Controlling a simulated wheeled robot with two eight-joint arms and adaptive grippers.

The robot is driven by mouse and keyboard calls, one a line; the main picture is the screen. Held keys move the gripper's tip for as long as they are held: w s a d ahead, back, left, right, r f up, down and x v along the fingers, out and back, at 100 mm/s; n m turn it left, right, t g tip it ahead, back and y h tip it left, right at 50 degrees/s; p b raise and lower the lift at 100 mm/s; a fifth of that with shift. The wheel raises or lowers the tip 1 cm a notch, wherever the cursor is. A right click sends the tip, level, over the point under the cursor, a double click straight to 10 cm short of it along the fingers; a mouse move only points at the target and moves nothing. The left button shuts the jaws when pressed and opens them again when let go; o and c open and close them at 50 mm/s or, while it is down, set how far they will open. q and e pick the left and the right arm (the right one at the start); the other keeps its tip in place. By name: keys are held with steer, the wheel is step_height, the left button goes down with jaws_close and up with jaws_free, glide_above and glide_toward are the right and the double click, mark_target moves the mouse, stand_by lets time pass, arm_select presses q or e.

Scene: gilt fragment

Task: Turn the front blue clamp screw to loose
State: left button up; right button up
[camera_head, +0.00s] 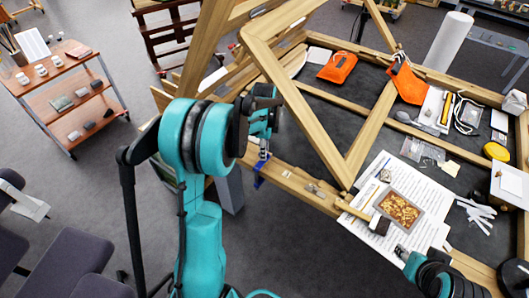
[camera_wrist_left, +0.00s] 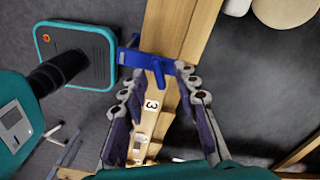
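The blue clamp (camera_head: 259,171) sits on the near wooden beam of the frame. In the left wrist view the blue clamp (camera_wrist_left: 148,60) lies across the beam just beyond my fingertips. My left gripper (camera_head: 263,150) is right above the clamp. In the left wrist view my left gripper (camera_wrist_left: 160,72) is open, with one finger on each side of the clamp; I cannot tell if they touch it. The clamp screw is not clearly distinguishable.
The wooden frame (camera_head: 320,195) spans the table, with raised slanted beams (camera_head: 290,90) close to my left arm. A shelf cart (camera_head: 75,85) stands at the left. Floor below the beam is clear.

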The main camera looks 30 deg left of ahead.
arm_select(q)
steer(key=shift+f, duration=0.35)
jaws_close()
steer(key=n, duration=0.6)
steer(key=shift+n, duration=0.3)
steer(key=n, duration=0.6)
steer(key=shift+b, duration=0.35)
